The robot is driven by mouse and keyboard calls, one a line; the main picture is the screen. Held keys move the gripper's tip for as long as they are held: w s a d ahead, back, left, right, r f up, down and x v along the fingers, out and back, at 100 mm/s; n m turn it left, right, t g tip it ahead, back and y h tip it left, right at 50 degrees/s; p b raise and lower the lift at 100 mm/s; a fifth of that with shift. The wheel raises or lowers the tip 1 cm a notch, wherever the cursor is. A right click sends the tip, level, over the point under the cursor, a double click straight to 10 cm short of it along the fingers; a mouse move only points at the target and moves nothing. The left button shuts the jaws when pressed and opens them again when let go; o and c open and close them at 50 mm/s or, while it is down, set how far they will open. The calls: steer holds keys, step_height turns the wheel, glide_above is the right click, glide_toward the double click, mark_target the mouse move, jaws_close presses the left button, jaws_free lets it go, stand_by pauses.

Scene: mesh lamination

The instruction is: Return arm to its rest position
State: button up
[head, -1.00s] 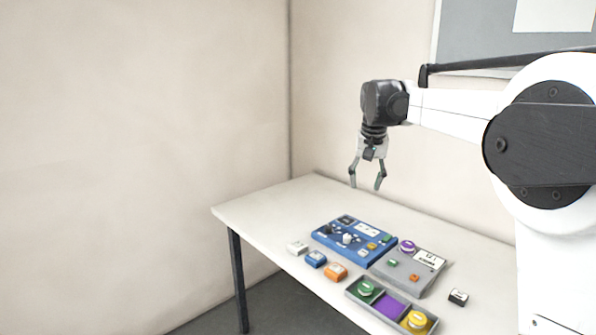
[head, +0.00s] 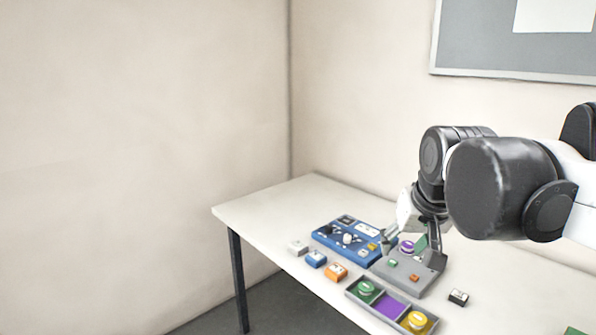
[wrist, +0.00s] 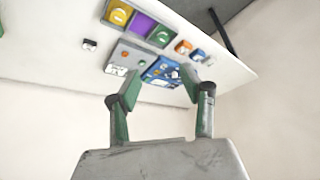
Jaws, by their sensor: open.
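My gripper (head: 413,246) is open and empty. In the head view it hangs in front of the table's right part, covering some of the grey panel (head: 410,284). In the wrist view my gripper's two fingers (wrist: 160,95) stand wide apart with nothing between them. The blue panel (head: 340,240) also shows beyond the fingers in the wrist view (wrist: 161,73). My arm comes in from the right, bent, with its dark joint large in the head view.
The white table (head: 260,210) holds a tray (head: 372,309) with green, purple and yellow compartments. White (head: 297,248), blue (head: 316,259), orange (head: 336,272) and black (head: 458,297) blocks lie near it. Walls stand behind, with a grey board (head: 480,50). The table's left end is clear.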

steer(key=s+f+t, duration=0.1)
steer(key=s+f, duration=0.9)
steer(key=s, duration=0.3)
steer(key=shift+s+d+n+t, duration=0.15)
steer(key=shift+s+n+t, duration=0.15)
